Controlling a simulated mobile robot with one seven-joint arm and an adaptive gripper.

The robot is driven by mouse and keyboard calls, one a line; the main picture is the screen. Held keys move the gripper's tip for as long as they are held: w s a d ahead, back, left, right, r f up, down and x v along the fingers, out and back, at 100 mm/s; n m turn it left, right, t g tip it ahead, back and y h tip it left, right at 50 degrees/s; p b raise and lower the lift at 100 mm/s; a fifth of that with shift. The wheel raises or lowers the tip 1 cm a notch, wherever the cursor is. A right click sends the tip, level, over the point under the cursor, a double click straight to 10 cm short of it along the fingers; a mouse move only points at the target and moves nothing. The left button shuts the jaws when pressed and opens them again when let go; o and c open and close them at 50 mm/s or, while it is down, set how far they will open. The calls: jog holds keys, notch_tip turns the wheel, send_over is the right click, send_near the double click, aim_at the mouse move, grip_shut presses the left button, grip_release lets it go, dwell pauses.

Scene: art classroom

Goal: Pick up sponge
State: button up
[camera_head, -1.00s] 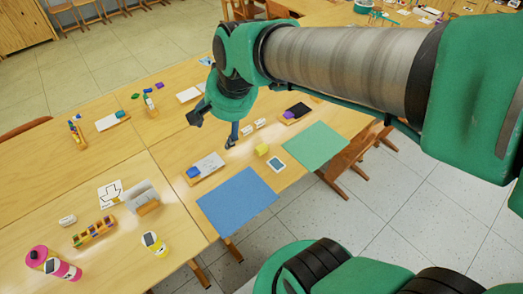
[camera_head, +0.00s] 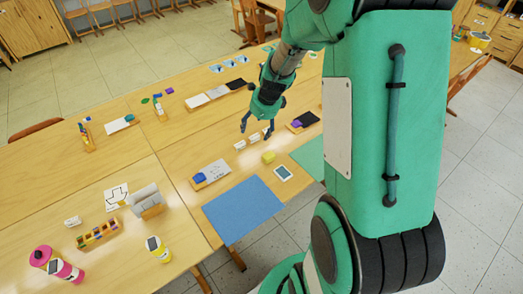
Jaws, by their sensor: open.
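A small yellow block, which looks like the sponge (camera_head: 268,157), lies on the wooden table between the blue mat and a row of small white blocks. My gripper (camera_head: 257,128) hangs above the table, pointing down, with its two fingers spread apart and nothing between them. In the picture it is just above the white blocks and up and slightly left of the sponge. It does not touch the sponge. Its exact height over the table is hard to tell.
The blue mat (camera_head: 243,211) and a small white-framed device (camera_head: 284,173) lie near the sponge. White blocks (camera_head: 254,140) stand close below my gripper. A board with a blue eraser (camera_head: 212,174) is to the left. My arm hides part of the green mat (camera_head: 308,158).

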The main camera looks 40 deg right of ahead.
jog(key=d+f+m, duration=0.8)
jog(key=d+f, duration=0.1)
jog(key=f, duration=0.4)
jog(key=shift+s+d+f+g, duration=0.2)
jog(key=shift+d+f+g, duration=0.1)
jog(key=shift+f, duration=0.05)
jog(key=shift+f, duration=0.1)
jog(key=b, duration=0.3)
send_over(269, 156)
jog(key=s, duration=0.1)
jog(key=shift+s+d+f, duration=0.1)
jog(key=shift+d+f, duration=0.05)
jog(key=shift+f, duration=3.85)
jog(key=shift+b+x, duration=1.1)
jog(key=shift+x, duration=1.55)
jog(key=shift+s, duration=0.1)
jog(key=c, duration=1.1)
